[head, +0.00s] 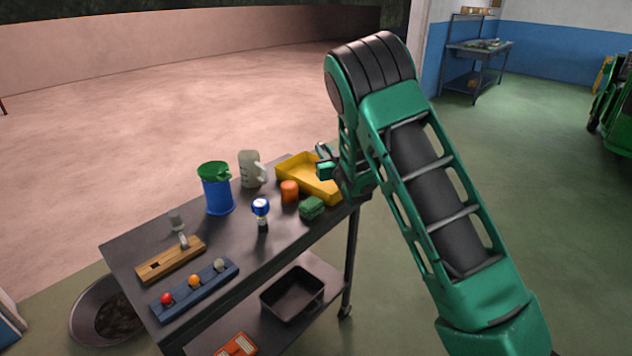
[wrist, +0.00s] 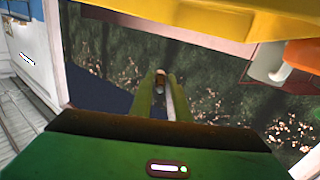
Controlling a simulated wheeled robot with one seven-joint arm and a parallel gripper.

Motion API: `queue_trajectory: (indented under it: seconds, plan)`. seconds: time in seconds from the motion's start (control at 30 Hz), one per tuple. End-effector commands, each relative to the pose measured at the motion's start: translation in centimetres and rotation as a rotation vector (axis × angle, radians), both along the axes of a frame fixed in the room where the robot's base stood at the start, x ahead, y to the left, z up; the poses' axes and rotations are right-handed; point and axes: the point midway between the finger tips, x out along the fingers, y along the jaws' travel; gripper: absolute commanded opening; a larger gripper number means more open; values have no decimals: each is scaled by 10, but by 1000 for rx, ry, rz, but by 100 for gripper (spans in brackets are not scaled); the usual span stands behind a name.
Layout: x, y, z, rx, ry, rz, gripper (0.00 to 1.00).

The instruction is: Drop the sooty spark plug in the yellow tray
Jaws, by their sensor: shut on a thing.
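My gripper (head: 323,162) is over the far right part of the metal cart, beside and above the yellow tray (head: 296,172). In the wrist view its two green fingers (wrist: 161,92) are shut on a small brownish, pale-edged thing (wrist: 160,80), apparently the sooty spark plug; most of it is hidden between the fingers. The yellow tray (wrist: 215,14) shows along the top of the wrist view. In the head view the arm covers the tray's right end. The tray's visible inside looks empty. A wooden block (head: 171,260) holds a pale plug and has a dark empty hole.
An orange cup (head: 289,191) and a green lump (head: 311,208) stand close to the tray. A grey jug (head: 249,168), a blue can with green top (head: 217,190), a blue-topped item (head: 261,212) and a blue rack with coloured balls (head: 195,290) share the cart.

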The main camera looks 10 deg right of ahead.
Motion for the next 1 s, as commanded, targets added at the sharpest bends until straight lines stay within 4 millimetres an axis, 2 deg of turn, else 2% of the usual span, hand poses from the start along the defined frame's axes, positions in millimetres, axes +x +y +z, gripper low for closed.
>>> queue_trajectory:
  seconds: [0.2,0.63,0.67,0.7,0.73,1.0]
  plan:
    - [0,0,-19,1,0,0,0]
    - [0,0,-25,2,-2,0,0]
    - [0,0,-25,1,-2,0,23]
    - [0,0,-25,2,-2,0,32]
    - [0,0,-25,2,-2,0,38]
    - [0,0,-25,2,-1,0,38]
